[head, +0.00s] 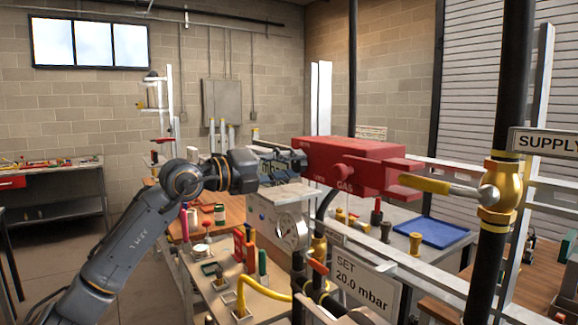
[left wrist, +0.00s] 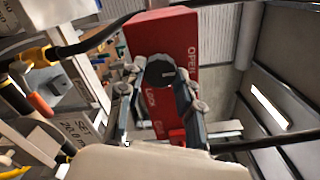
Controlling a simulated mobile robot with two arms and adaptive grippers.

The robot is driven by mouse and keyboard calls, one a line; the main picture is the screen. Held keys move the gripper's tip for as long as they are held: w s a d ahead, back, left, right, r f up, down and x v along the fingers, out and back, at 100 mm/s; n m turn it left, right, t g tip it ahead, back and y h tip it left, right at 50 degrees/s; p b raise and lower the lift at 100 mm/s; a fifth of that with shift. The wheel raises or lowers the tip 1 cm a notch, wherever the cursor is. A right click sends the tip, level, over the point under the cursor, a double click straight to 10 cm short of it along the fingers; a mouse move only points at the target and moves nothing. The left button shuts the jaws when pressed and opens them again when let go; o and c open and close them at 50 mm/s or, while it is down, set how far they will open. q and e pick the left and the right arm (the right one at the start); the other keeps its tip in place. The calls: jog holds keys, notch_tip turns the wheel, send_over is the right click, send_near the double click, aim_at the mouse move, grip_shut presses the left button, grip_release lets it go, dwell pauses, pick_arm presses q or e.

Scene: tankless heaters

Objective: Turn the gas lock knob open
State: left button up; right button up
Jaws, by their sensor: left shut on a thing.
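The red gas lock box (head: 370,163) sits at the upper middle of the head view, with white lettering including "GAS". In the left wrist view its red face (left wrist: 172,38) carries the words "OPEN" and "LOCK" around a dark round knob (left wrist: 160,70) with a small pale mark. My left gripper (head: 298,162) reaches the box's left end. In the left wrist view its two fingers (left wrist: 161,80) are closed on the knob, one on each side. The fingers hide part of the knob's rim. My right gripper is not in view.
A yellow-handled lever (head: 428,184) runs from the box's right end to a brass valve (head: 500,187) on a black pipe. Below are a gauge unit (head: 290,228), a "SET 20.0 mbar" sign (head: 365,285) and a cluttered bench. A blue tray (head: 430,232) lies behind.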

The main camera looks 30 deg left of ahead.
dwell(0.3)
pick_arm(q)
jog(key=o, duration=1.2)
jog(key=shift+c, duration=0.2)
jog(key=shift+a, duration=0.1)
jog(key=v, duration=1.2)
jog(key=shift+f, duration=0.1)
